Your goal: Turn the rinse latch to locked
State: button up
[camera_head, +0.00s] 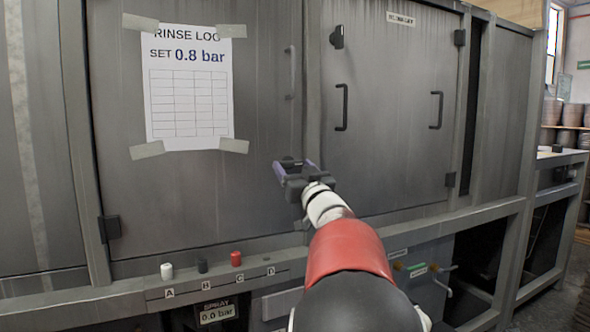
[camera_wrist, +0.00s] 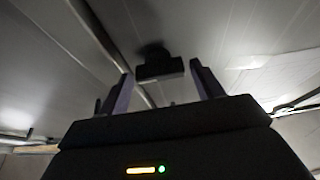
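The rinse latch (camera_head: 338,37) is a small black piece at the upper left of the right-hand grey door (camera_head: 390,110). A small label (camera_head: 401,19) above that door seems to read "RINSE BAY". My gripper (camera_head: 295,164) is below the latch in the head view, in front of the post left of that door. In the wrist view the gripper (camera_wrist: 160,72) has its two purple fingers apart, with nothing between them. A dark block on a round base, seemingly the latch (camera_wrist: 158,66), shows beyond the fingers, roughly centred. I see no contact.
Black door handles (camera_head: 342,107) (camera_head: 437,110) stick out from the right door. A rinse log sheet (camera_head: 188,85) reading "SET 0.8 bar" is taped to the left door. White, black and red knobs (camera_head: 236,259) stand on the ledge below. A spray display (camera_head: 217,313) reads 0.0 bar.

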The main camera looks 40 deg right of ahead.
jog(key=c, duration=0.7)
jog(key=shift+n, duration=0.4)
jog(key=n+y, duration=0.2)
jog(key=n, duration=0.1)
jog(key=shift+d+n, duration=0.15)
jog(key=shift+n, duration=0.25)
jog(key=n+y, duration=0.2)
jog(key=n, duration=0.2)
jog(key=n+y, duration=0.1)
jog(key=n, duration=0.1)
jog(key=n+g+y+p, duration=0.1)
jog(key=n, duration=0.2)
jog(key=n+g+y, duration=0.1)
jog(key=n, duration=0.2)
jog(key=shift+d+r, duration=0.2)
jog(key=shift+r, duration=0.1)
jog(key=n+g+p, duration=0.1)
jog(key=n, duration=0.1)
jog(key=n+g+p, duration=0.1)
jog(key=n, duration=0.2)
jog(key=shift+r+n+y, duration=0.1)
jog(key=shift+n+y, duration=0.2)
jog(key=shift+y, duration=0.1)
